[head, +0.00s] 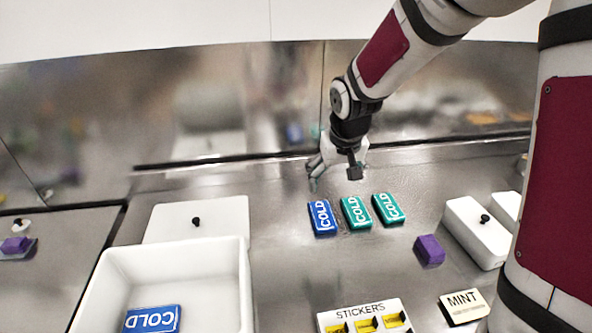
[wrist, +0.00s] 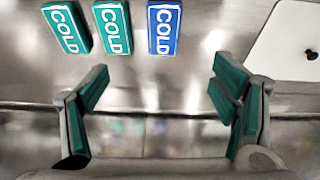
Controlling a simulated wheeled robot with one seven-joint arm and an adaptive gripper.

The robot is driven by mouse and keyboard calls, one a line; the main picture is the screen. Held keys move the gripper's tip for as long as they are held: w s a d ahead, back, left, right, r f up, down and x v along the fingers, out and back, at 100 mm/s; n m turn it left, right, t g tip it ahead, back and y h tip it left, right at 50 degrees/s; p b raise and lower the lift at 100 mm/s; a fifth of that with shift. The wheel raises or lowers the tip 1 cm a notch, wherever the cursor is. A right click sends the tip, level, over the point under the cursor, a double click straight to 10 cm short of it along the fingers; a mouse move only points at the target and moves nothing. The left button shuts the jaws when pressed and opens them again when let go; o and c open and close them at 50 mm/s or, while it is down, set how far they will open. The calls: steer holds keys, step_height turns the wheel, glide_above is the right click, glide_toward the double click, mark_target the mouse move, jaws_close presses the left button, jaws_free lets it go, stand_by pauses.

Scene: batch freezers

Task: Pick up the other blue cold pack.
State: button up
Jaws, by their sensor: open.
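A blue cold pack (head: 322,218) lies on the metal counter at the left end of a row with two green cold packs (head: 356,213) (head: 388,209). In the wrist view the blue pack (wrist: 164,28) is upper centre, beyond my fingertips. Another blue cold pack (head: 152,319) lies in the white open bin at the lower left. My gripper (head: 334,178) is above the counter, behind the row and apart from the packs. In the wrist view my gripper (wrist: 158,88) is open, with nothing between its fingers.
The white bin (head: 246,285) stands front left, with a white lid (head: 160,222) behind it. A purple block (head: 429,250), a white lidded box (head: 474,235), a MINT sign (head: 463,305) and a STICKERS tray (head: 360,312) are on the right and front. A metal back wall rises behind my gripper.

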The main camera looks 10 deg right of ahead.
glide_above(322, 214)
steer(key=s, duration=0.2)
step_height(322, 214, down, 13)
steer(key=shift+a+b, duration=0.15)
steer(key=shift+b, duration=0.15)
steer(key=shift+x, duration=2.7)
steer(key=shift+c, duration=0.2)
steer(key=c, duration=1.3)
